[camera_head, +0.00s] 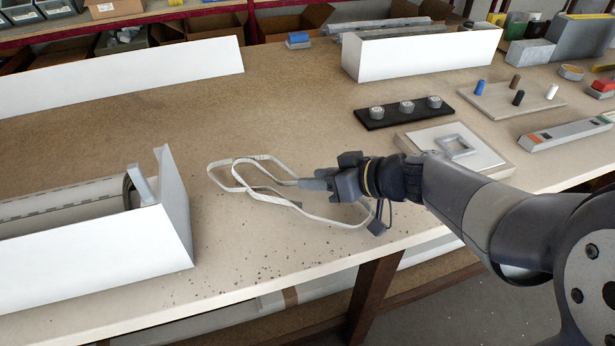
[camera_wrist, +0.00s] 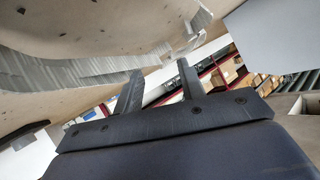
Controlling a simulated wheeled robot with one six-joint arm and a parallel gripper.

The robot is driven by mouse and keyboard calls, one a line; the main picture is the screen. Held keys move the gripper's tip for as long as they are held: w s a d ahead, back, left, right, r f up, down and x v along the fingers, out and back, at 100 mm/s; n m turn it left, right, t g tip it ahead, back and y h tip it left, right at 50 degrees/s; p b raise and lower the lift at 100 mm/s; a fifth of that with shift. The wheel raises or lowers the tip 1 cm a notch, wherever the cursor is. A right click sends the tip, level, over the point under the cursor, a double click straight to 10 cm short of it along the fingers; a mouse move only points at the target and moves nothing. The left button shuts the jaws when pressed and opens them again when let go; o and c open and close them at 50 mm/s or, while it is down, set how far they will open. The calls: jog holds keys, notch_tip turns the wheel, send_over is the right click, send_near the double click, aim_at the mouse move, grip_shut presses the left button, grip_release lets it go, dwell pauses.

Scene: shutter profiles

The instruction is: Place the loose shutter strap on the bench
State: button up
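The loose strap (camera_head: 275,199), a pale narrow band in loops, lies on or just above the bench (camera_head: 250,262) in the middle of the head view. My gripper (camera_head: 305,184) reaches in from the right, low over the bench, with its tips at the strap's loops. In the wrist view its two fingers (camera_wrist: 160,67) stand apart. A blurred grey-white band, likely the strap (camera_wrist: 60,75), crosses beyond or near the fingertips there. I cannot tell whether the strap lies between the fingers or touches either one.
A white open shutter box (camera_head: 100,250) with a grey strap end stands at the left. Another white box (camera_head: 425,53) stands at the back. A black strip with knobs (camera_head: 404,113) and a pale plate with a handle (camera_head: 455,147) lie right. Dark specks dot the bench front.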

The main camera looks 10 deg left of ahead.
jog(key=v, duration=0.8)
jog(key=shift+d+r, duration=0.2)
jog(key=shift+d, duration=0.05)
jog(key=shift+s+a, duration=0.1)
